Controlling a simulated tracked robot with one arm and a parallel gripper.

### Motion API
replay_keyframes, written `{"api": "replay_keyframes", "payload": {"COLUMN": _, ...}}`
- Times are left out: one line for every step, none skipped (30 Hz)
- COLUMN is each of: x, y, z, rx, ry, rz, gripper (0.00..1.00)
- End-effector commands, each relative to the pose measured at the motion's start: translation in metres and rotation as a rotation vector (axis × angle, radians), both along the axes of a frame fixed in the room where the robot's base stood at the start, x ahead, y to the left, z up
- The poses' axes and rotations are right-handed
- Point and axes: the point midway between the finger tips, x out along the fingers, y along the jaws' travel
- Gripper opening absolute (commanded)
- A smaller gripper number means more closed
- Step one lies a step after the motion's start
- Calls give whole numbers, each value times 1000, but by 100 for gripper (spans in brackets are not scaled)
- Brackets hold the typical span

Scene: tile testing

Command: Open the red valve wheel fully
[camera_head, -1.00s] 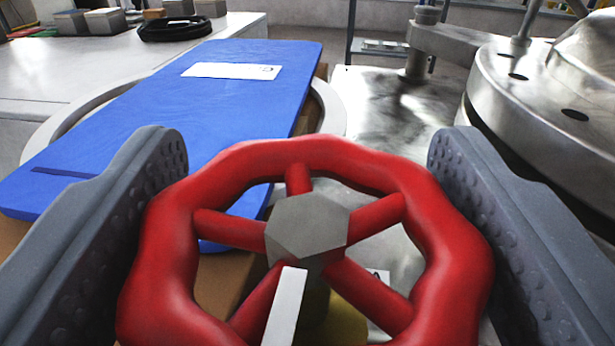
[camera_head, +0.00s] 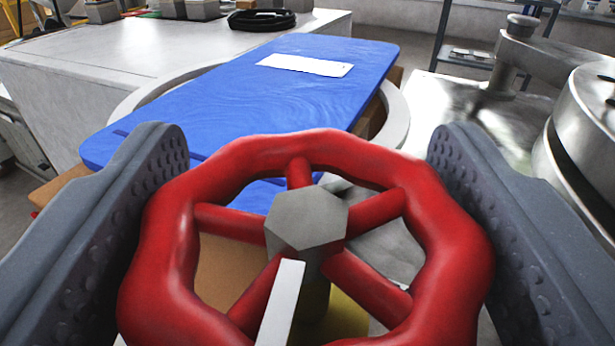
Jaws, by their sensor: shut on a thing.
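The red valve wheel (camera_head: 455,250) fills the lower middle of the view, with a wavy rim, several red spokes and a grey hexagonal hub nut (camera_head: 306,218). A white pointer strip (camera_head: 281,302) runs down from just below the hub. My gripper (camera_head: 308,190) has one grey studded finger on each side of the wheel. The fingers are shut on the rim at left and right. The bottom of the rim is cut off by the picture's edge. A yellowish part (camera_head: 345,316) shows below the hub between the spokes.
A blue board (camera_head: 240,105) with a white label (camera_head: 305,65) lies behind the wheel. A pale worktop (camera_head: 130,55) with a coiled black cable (camera_head: 262,20) is at the back left. Metal machinery (camera_head: 585,130) stands close on the right.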

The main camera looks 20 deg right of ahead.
Motion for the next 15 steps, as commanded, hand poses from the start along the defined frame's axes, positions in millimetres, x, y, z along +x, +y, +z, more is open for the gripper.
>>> {"api": "replay_keyframes", "payload": {"x": -1, "y": 1, "z": 0, "rx": -2, "ry": 1, "rz": 26, "gripper": 43}}
{"api": "replay_keyframes", "payload": {"x": -1, "y": 1, "z": -1, "rx": -4, "ry": 3, "rz": 43, "gripper": 43}}
{"api": "replay_keyframes", "payload": {"x": -1, "y": 0, "z": -2, "rx": -5, "ry": 4, "rz": 63, "gripper": 43}}
{"api": "replay_keyframes", "payload": {"x": 0, "y": 0, "z": -2, "rx": -4, "ry": 2, "rz": 78, "gripper": 43}}
{"api": "replay_keyframes", "payload": {"x": 0, "y": 0, "z": -1, "rx": -5, "ry": 1, "rz": 95, "gripper": 43}}
{"api": "replay_keyframes", "payload": {"x": 0, "y": 0, "z": -1, "rx": -3, "ry": 1, "rz": 119, "gripper": 43}}
{"api": "replay_keyframes", "payload": {"x": 0, "y": 0, "z": -1, "rx": -4, "ry": 1, "rz": 139, "gripper": 43}}
{"api": "replay_keyframes", "payload": {"x": 0, "y": -1, "z": -2, "rx": -3, "ry": 2, "rz": 159, "gripper": 43}}
{"api": "replay_keyframes", "payload": {"x": 0, "y": -1, "z": -3, "rx": -5, "ry": 3, "rz": 187, "gripper": 43}}
{"api": "replay_keyframes", "payload": {"x": 0, "y": -1, "z": -4, "rx": -5, "ry": 1, "rz": 208, "gripper": 43}}
{"api": "replay_keyframes", "payload": {"x": 1, "y": -1, "z": -4, "rx": -5, "ry": 1, "rz": 230, "gripper": 43}}
{"api": "replay_keyframes", "payload": {"x": 1, "y": -1, "z": -4, "rx": -5, "ry": 1, "rz": 262, "gripper": 43}}
{"api": "replay_keyframes", "payload": {"x": 1, "y": -2, "z": -4, "rx": -4, "ry": 1, "rz": 284, "gripper": 43}}
{"api": "replay_keyframes", "payload": {"x": 1, "y": -2, "z": -4, "rx": -6, "ry": 1, "rz": 307, "gripper": 43}}
{"api": "replay_keyframes", "payload": {"x": 1, "y": -2, "z": -5, "rx": -8, "ry": 0, "rz": 338, "gripper": 43}}
